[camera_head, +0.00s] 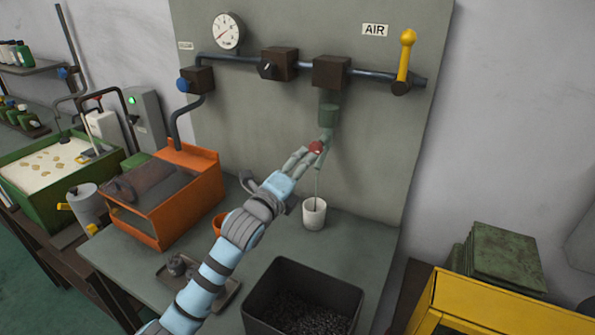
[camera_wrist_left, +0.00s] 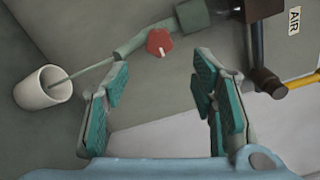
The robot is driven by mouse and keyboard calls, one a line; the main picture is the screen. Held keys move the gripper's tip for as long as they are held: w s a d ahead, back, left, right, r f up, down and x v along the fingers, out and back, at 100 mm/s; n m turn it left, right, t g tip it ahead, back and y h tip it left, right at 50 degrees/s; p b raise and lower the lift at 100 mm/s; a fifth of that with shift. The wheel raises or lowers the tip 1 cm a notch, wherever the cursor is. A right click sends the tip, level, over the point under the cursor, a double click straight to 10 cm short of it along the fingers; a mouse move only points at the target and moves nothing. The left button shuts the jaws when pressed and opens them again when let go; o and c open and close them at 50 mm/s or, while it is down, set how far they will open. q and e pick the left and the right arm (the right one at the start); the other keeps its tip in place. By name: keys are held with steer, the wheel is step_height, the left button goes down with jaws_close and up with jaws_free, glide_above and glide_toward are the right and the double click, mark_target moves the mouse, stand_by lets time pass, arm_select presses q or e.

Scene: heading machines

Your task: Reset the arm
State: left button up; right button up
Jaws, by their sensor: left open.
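My left gripper (camera_head: 300,158) reaches up from the bottom of the head view toward the panel. In the left wrist view the jaws (camera_wrist_left: 160,80) stand apart with nothing between their teal pads. A red knob (camera_head: 315,147) on a green-grey drain fitting (camera_head: 328,115) is close to the fingertips in the head view. In the wrist view the knob (camera_wrist_left: 160,42) shows beyond the fingertips, apart from them. A thin tube runs from the fitting into a white cup (camera_head: 314,214). My right gripper is in neither view.
A panel carries a pipe, a gauge (camera_head: 228,31) and a yellow lever (camera_head: 405,55), which stands up. Below are an orange bin (camera_head: 165,215), a dark crate (camera_head: 345,291) of small parts and a small tray. A yellow frame (camera_head: 490,306) is at right.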

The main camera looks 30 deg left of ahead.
arm_select(q)
steer(key=shift+s+d, duration=0.1)
steer(key=shift+s, duration=0.9)
steer(key=shift+r, duration=0.1)
